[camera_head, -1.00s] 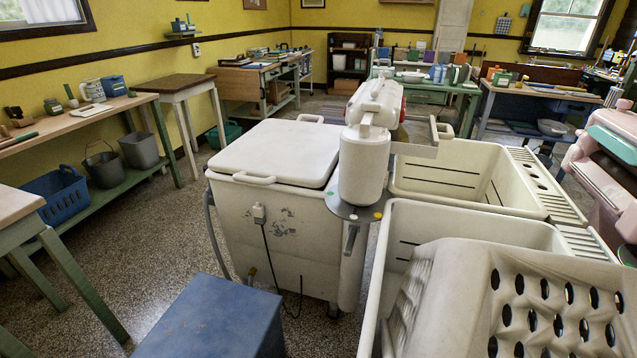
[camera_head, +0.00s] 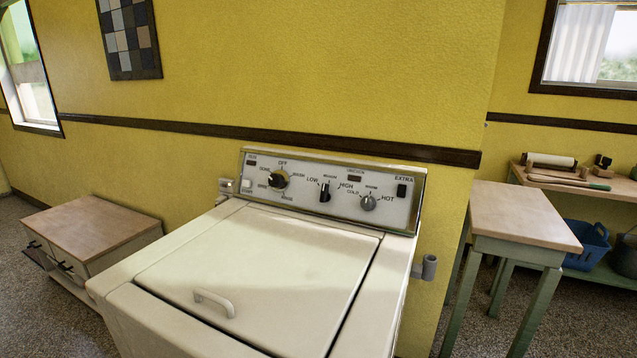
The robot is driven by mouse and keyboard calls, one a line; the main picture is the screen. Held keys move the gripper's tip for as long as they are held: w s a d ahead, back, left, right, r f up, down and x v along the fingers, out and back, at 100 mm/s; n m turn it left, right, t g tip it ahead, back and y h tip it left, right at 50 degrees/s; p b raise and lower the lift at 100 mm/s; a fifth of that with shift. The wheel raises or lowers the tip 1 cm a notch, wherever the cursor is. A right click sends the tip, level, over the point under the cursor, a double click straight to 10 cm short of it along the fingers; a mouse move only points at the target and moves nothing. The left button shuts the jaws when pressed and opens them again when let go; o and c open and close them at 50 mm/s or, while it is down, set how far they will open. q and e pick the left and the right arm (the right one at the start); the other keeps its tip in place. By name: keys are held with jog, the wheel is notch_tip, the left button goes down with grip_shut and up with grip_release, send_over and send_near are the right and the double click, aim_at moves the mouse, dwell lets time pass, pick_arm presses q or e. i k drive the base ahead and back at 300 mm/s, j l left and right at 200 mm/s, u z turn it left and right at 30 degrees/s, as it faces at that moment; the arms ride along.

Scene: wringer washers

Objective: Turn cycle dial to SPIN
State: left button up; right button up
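A cream top-loading washer (camera_head: 120,300) stands against the yellow wall in the middle of the view. Its control panel (camera_head: 315,218) rises at the back. The leftmost dial (camera_head: 278,179) is dark with a light pointer and has OFF, WASH, RINSE and SPIN style labels around it; which label it points to is too small to tell. A black middle knob (camera_head: 325,191) sits by LOW and HIGH. A grey knob (camera_head: 368,203) sits by COLD and HOT. The lid (camera_head: 260,265) is closed. Neither of my grippers is in view.
A low wood-topped cabinet (camera_head: 90,235) stands to the left of the washer. A small wood-topped table (camera_head: 525,215) with green legs stands to the right. A blue basket (camera_head: 588,247) is behind it. Speckled floor is bare at the far left.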

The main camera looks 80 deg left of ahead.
aim_at(279, 180)
jog(key=u, duration=2.9)
jog(key=j+z, duration=0.1)
jog(key=j, duration=0.2)
jog(key=j+z, duration=0.35)
jog(key=j, duration=0.55)
jog(key=j+z, duration=0.35)
jog(key=j, duration=0.55)
